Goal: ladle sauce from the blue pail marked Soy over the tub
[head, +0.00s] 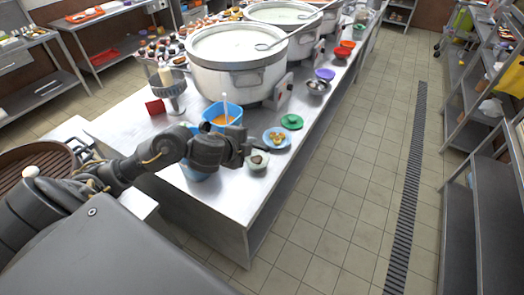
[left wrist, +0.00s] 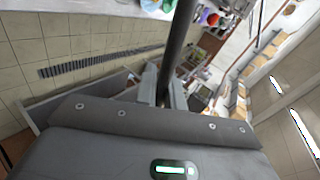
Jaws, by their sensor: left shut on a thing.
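My left gripper (head: 247,148) reaches over the steel table from the left. In the left wrist view, my left gripper (left wrist: 164,96) is shut on a dark rod (left wrist: 178,48), which looks like a ladle handle. The rod's far end leaves that view. A blue pail (head: 195,174) stands under my left forearm, mostly hidden by it. Another blue pail (head: 236,112) behind the arm holds orange liquid and a pale upright handle. I cannot read a Soy mark on either. A small pale tub (head: 257,166) with something dark in it sits just right of my gripper. My right gripper is not seen.
A blue plate (head: 268,133) with food and a green dish (head: 291,121) stand near the table's right edge. Large stockpots (head: 235,81) fill the back. A red block (head: 155,106) lies at left. The tiled aisle (head: 345,150) is clear, with shelves (head: 485,100) at right.

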